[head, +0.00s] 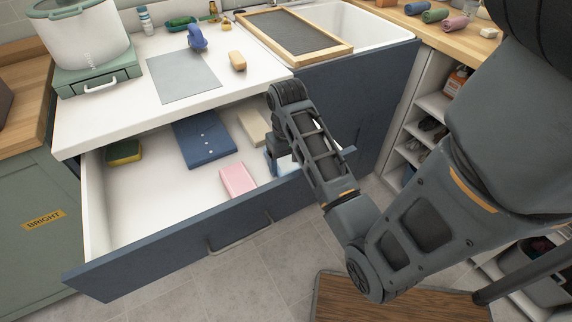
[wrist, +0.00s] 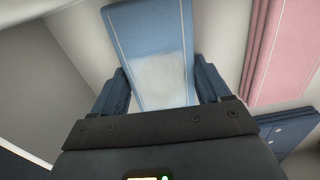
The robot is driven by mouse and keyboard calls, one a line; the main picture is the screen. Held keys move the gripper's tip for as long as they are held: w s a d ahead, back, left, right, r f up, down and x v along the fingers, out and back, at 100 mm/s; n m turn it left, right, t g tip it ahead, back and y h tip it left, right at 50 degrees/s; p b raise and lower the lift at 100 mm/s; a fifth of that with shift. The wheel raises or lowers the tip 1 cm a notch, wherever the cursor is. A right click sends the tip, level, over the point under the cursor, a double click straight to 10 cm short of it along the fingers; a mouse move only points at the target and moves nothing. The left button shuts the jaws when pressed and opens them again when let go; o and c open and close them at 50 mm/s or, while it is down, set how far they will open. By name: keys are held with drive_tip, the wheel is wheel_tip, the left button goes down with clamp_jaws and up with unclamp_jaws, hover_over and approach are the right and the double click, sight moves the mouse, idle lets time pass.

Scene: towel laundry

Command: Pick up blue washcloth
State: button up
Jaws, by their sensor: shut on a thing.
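The blue washcloth (wrist: 150,25) is light blue with a pale stripe and a whitish patch. In the wrist view it lies between the two fingers of my gripper (wrist: 161,82), which is shut on it. In the head view my gripper (head: 279,150) reaches down into the right part of the open drawer (head: 130,195). Only a small light blue part of the washcloth (head: 287,166) shows there, with the rest hidden by my arm.
A pink cloth (head: 238,180) lies left of my gripper, also in the wrist view (wrist: 285,50). A dark blue folded cloth (head: 205,140), a beige cloth (head: 254,126) and a yellow-green sponge (head: 124,151) share the drawer. The countertop (head: 115,115) overhangs its back.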

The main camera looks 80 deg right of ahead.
drive_tip(key=shift+c, duration=1.2)
